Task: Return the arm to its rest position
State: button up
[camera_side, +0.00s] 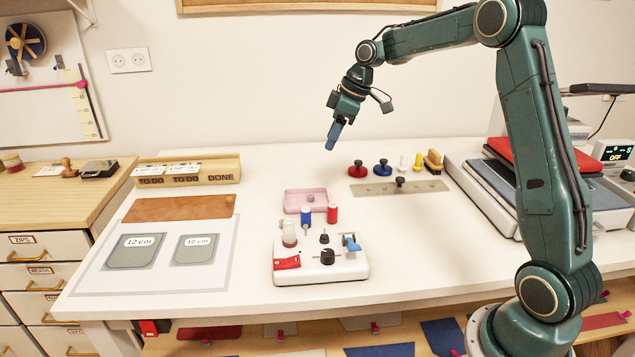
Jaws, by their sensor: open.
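My gripper (335,133) hangs in the air above the back middle of the white table (430,240), pointing down and slightly left. Its blue fingers are seen nearly edge-on and hold nothing that I can see. It is clear of everything on the table. My green arm rises at the right, bends at the top and reaches left to the gripper.
Below stand a white device (320,266) with knobs and spools, a pink tray (312,197) and a metal ruler (400,187). Red (354,168) and blue (382,168) knobbed pieces stand behind. A press (500,190) is at right. Air around the gripper is free.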

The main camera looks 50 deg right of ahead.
jog(key=s+a+r+m+h, duration=0.1)
jog(key=s+a+r+m, duration=0.1)
jog(key=s+a+r, duration=0.35)
jog(key=s+a+r+m, duration=0.1)
jog(key=s+a+r, duration=0.2)
jog(key=s+a, duration=0.45)
jog(key=s+a+f+m+t, duration=0.1)
jog(key=s+f, duration=0.1)
jog(key=s, duration=0.7)
jog(key=s+a+f+m+h, duration=0.1)
jog(key=s+f+m, duration=0.1)
jog(key=s, duration=0.8)
jog(key=shift+s+a+m+t, duration=0.25)
jog(key=shift+m+t, duration=0.05)
jog(key=shift+t, duration=0.1)
